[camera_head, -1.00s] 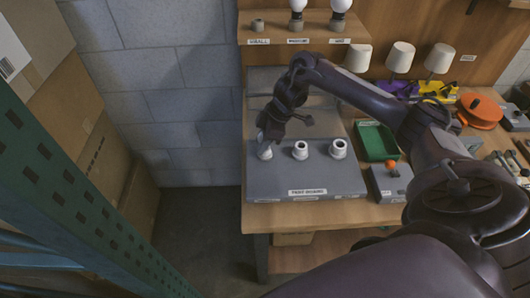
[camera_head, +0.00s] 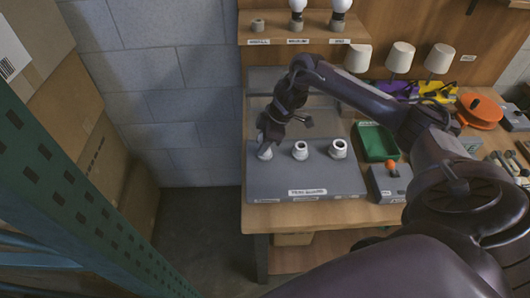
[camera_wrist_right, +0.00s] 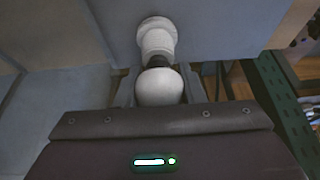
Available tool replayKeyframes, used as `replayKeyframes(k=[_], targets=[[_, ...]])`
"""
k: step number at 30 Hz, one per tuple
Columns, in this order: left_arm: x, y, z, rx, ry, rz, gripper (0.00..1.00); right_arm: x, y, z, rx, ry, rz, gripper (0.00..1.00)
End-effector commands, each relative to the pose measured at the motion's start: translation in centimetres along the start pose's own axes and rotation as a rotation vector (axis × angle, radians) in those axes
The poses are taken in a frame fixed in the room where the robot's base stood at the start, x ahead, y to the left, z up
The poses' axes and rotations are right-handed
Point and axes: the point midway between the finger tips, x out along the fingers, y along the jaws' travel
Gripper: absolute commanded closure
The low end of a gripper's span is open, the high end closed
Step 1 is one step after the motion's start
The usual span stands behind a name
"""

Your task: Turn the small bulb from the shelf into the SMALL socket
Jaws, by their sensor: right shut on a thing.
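My right gripper (camera_head: 268,142) is at the left socket (camera_head: 265,153) of the grey test board (camera_head: 330,183). In the right wrist view the gripper (camera_wrist_right: 160,88) is shut on the small bulb (camera_wrist_right: 158,88), a white globe with a dark base. The base points at the white socket (camera_wrist_right: 157,38) and meets or nearly meets its mouth; I cannot tell how deep it sits. In the head view the gripper hides the bulb. The middle socket (camera_head: 300,150) and right socket (camera_head: 339,149) are empty. My left gripper is not in view.
The shelf (camera_head: 300,31) holds an empty left holder (camera_head: 258,25) and two other bulbs (camera_head: 298,6). A green tray (camera_head: 375,141), a grey box with an orange knob (camera_head: 391,166) and white lamp shades (camera_head: 400,56) stand to the right. A green rack (camera_head: 60,190) is at left.

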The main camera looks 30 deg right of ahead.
Motion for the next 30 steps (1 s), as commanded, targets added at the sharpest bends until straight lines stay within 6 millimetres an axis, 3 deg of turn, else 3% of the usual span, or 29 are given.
replayKeyframes(k=[8, 9, 12, 30], targets=[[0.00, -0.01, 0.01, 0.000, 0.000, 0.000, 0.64, 0.07, -0.04, 0.02, 0.000, -0.001, -0.001, 0.81], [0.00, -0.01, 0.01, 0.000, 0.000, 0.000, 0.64, 0.07, -0.04, 0.03, 0.000, -0.001, -0.001, 0.68], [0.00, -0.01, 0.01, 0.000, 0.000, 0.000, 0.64, 0.08, -0.05, 0.03, 0.000, -0.001, -0.001, 0.81], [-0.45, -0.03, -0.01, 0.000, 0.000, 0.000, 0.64, 0.29, -0.11, 0.15, 0.001, -0.002, -0.003, 0.81]])
